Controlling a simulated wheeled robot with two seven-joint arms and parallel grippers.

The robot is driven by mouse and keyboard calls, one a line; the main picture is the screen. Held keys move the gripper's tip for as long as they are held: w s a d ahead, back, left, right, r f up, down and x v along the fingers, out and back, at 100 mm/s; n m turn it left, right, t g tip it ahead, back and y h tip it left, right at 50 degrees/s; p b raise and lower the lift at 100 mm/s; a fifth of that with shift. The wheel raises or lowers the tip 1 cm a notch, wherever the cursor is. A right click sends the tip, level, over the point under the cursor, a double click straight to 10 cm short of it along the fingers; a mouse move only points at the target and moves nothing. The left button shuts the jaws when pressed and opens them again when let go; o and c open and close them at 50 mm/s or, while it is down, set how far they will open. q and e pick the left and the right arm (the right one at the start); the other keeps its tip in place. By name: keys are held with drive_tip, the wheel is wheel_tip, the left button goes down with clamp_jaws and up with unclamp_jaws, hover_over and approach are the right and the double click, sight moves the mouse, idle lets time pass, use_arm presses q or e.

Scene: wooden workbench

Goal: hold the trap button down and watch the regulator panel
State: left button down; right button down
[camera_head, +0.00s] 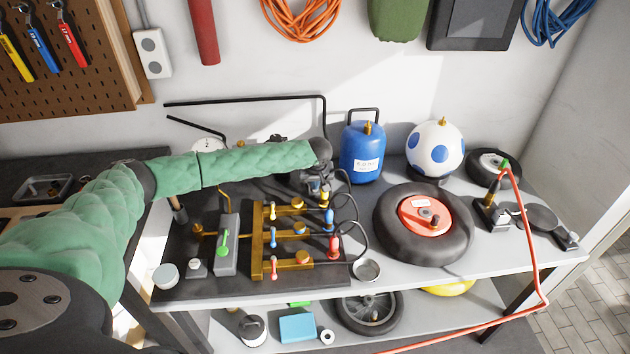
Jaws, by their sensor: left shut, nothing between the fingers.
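The regulator panel, as far as I can tell, is the dark board (205,285) on the bench with a brass manifold (258,240). Coloured fittings and black hoses sit along the manifold's right side. A grey block with a green lever (223,245) stands left of it. A white round gauge (208,144) is partly hidden behind my left arm. My left gripper (318,186) points down above the board's back right part, shut and empty. I cannot make out the trap button for certain; the gripper hides what is under it, and contact cannot be told. My right gripper is out of view.
A blue tank (362,153) stands close right of my left gripper. A spotted ball (435,150), a tire with a red hub (388,222) and a foot pump (492,212) fill the right side.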

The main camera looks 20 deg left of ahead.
use_arm(q)
drive_tip(key=shift+s+f, duration=0.2)
drive_tip(key=shift+f, duration=0.1)
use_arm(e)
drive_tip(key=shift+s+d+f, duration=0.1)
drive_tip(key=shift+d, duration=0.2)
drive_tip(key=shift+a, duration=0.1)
